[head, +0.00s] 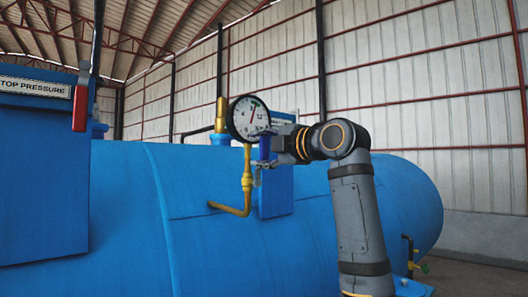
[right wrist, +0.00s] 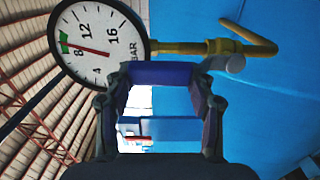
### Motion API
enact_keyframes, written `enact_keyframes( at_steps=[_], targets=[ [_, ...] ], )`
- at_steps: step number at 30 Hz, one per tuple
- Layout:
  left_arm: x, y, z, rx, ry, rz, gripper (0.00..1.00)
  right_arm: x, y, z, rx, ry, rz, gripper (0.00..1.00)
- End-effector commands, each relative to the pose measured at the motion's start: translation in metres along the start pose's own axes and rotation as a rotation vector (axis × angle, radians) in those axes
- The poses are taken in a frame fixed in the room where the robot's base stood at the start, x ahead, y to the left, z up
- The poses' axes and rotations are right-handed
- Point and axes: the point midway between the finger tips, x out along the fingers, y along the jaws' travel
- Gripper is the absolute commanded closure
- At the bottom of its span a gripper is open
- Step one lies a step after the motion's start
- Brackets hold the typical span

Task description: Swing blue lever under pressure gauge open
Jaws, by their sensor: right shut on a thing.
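The pressure gauge (head: 249,118) has a white round face and a red needle, and sits on a brass pipe (head: 246,180). It also shows in the right wrist view (right wrist: 98,42), turned sideways. The dark blue lever (head: 265,146) is just below and right of the gauge. In the right wrist view the lever (right wrist: 160,73) spans the fingertips. My right gripper (head: 262,164) is shut on it, its arm coming from the lower right. The gripper's fingers (right wrist: 158,90) partly hide the lever. My left gripper is not in view.
The large blue autoclave tank (head: 330,240) fills the lower scene. A blue panel (head: 277,190) stands behind the gripper. At the left is a blue box (head: 40,170) with a "STOP PRESSURE" label and a red handle (head: 80,105). Open air lies above the tank at right.

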Motion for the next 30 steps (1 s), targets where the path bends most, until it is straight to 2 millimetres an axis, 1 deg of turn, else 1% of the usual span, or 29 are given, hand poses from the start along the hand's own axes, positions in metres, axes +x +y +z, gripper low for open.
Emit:
enact_keyframes(
  at_steps=[16,17,18,19,27,30],
  targets=[
    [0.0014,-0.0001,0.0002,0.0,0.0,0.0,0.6,0.0003,-0.0011,-0.002,-0.026,0.0,-0.002,1.0],
    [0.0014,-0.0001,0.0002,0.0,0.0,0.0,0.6,0.0003,-0.0012,-0.002,-0.025,0.0,-0.002,0.42],
    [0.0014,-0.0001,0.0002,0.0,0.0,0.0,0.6,0.0003,-0.0012,-0.002,-0.025,0.0,-0.003,0.37],
    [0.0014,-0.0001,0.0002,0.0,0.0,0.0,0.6,0.0003,-0.0012,-0.002,-0.025,0.0,-0.002,0.34],
    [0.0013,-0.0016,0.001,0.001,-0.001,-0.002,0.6,-0.0001,-0.0007,-0.0019,-0.023,0.0,-0.001,0.34],
    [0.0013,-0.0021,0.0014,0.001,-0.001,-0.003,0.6,-0.0064,-0.0006,-0.0012,-0.022,0.0,-0.001,0.34]
  ],
)
